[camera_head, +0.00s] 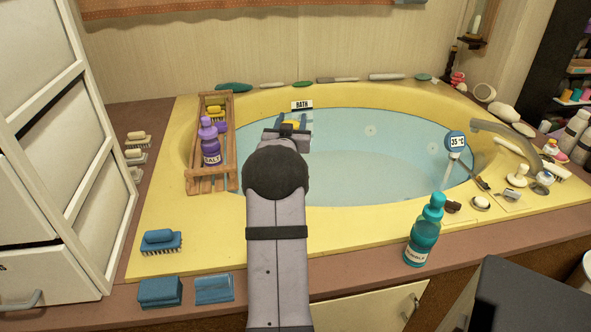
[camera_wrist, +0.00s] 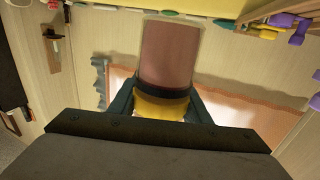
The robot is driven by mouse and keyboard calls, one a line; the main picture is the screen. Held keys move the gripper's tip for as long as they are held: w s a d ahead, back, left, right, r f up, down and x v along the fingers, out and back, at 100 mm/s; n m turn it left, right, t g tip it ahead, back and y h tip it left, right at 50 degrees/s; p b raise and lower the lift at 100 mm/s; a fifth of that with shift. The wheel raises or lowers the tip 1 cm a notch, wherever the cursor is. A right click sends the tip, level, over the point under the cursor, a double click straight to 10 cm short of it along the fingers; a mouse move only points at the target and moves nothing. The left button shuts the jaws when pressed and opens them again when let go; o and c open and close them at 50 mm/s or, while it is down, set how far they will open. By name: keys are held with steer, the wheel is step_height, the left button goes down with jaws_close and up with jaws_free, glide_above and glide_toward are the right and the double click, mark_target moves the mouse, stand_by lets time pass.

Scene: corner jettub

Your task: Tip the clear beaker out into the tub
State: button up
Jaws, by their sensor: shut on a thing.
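My gripper (camera_head: 293,120) is over the far side of the tub, its jaws shut on a cylinder that I take for the beaker. In the wrist view the beaker (camera_wrist: 169,55) is dull pink along its length, with a dark band and a yellow part between the fingers (camera_wrist: 161,98). The wrist view is upside down, with the curtain at the bottom. In the head view only a yellow patch of the beaker (camera_head: 293,125) shows between the fingers. I cannot tell its tilt or contents. The yellow-rimmed tub (camera_head: 180,225) holds pale blue water (camera_head: 370,165).
A wooden rack (camera_head: 227,175) with a purple salt bottle (camera_head: 210,145) spans the tub's left side. A BATH sign (camera_head: 302,105) stands behind the gripper. A thermometer (camera_head: 456,142) and tap (camera_head: 505,135) are at right. A teal bottle (camera_head: 424,235) stands at front right.

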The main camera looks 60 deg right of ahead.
steer(key=w+a+f+p, duration=0.3)
steer(key=w+f, duration=0.3)
steer(key=w, duration=0.4)
steer(key=shift+w+p, duration=0.25)
steer(key=shift+p, duration=0.15)
steer(key=shift+d+f, duration=0.1)
steer(key=shift+f, duration=0.05)
steer(key=s+d+m+h+b, duration=0.1)
steer(key=s+d+m+b, duration=0.1)
steer(key=s+m+b, duration=0.4)
steer(key=shift+f+m, duration=0.25)
steer(key=shift+m, duration=0.65)
steer(key=shift+s+d+r+m+b, duration=0.2)
steer(key=shift+s+m+b, duration=0.3)
steer(key=shift+m, duration=0.4)
steer(key=shift+s+d+f+m+g+h+b, duration=0.1)
steer(key=shift+s+f+m+g+h+b, duration=0.05)
steer(key=shift+f+m+b, duration=0.65)
steer(key=shift+s+a+f+m+g+h+b, duration=0.2)
steer(key=shift+m+b, duration=0.45)
steer(key=shift+m, duration=0.5)
steer(key=shift+s+d+f+m+g+h+b, duration=0.1)
steer(key=shift+d+f+m+h+b, duration=0.1)
steer(key=shift+f+m+b, duration=0.6)
stand_by(0.9)
steer(key=shift+s+d+r+m, duration=0.1)
steer(key=shift+s+r+m, duration=0.15)
steer(key=shift+m, duration=0.1)
